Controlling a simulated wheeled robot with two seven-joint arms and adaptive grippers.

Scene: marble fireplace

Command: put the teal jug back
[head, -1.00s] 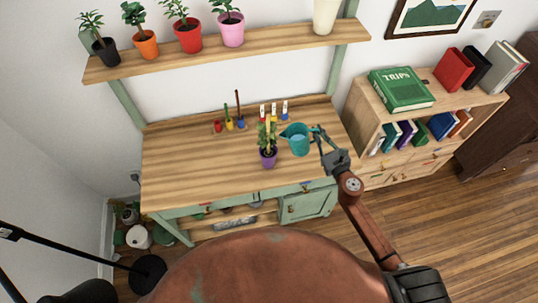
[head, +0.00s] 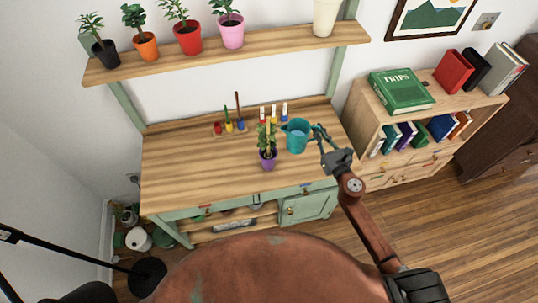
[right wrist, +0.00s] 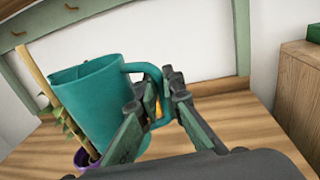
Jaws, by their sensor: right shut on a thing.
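The teal jug (head: 297,138) is above the right part of the wooden workbench (head: 190,170), just behind and right of a plant in a purple pot (head: 268,160). Its spout points left, towards the plant. My right gripper (head: 326,142) is shut on the jug's handle, at the jug's right side. In the right wrist view the jug (right wrist: 95,105) stands nearly upright, with its handle between my fingers (right wrist: 158,95). I cannot tell whether its base touches the bench. My left gripper is not in view.
Small bottles (head: 274,113) stand behind the jug, and a tool holder (head: 229,127) is at the back middle. The bench's left half is clear. A shelf (head: 270,47) with several potted plants hangs above. A bookcase (head: 365,112) stands to the right.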

